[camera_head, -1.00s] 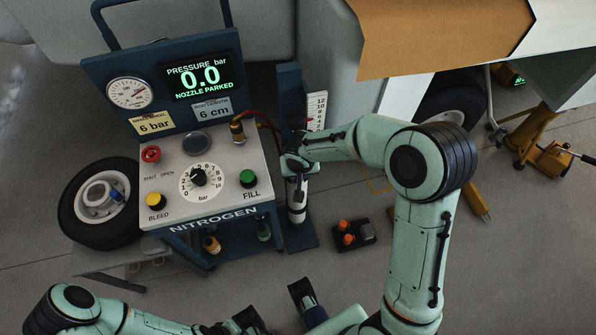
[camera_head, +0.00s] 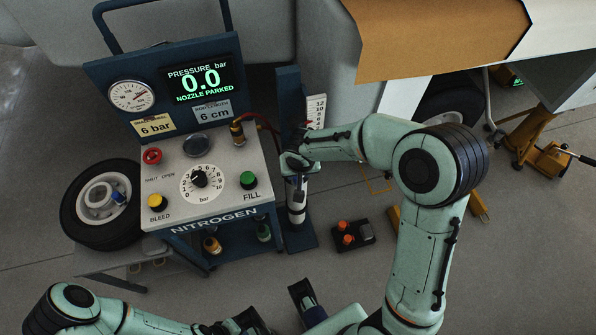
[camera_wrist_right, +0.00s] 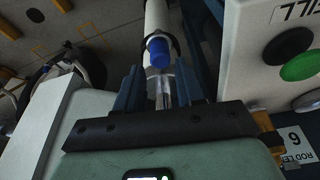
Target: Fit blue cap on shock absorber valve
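The shock absorber (camera_head: 297,213) stands upright on a blue stand right of the nitrogen cart. The blue cap (camera_wrist_right: 157,52) shows in the right wrist view against the white body of the shock absorber (camera_wrist_right: 156,18), just beyond my fingertips. I cannot tell whether it is seated on the valve, which is hidden. My right gripper (camera_wrist_right: 160,80) has its fingers apart, with a silver part visible between them. In the head view my right wrist covers the upper shock absorber. My left gripper (camera_head: 277,306) is low at the bottom edge, its fingers apart and empty.
The nitrogen cart (camera_head: 205,215) stands close on the left, with a red hose (camera_head: 262,118) beside the stand. A wheel (camera_head: 103,205) is at far left. A small box with orange knobs (camera_head: 352,235) lies on the floor to the right.

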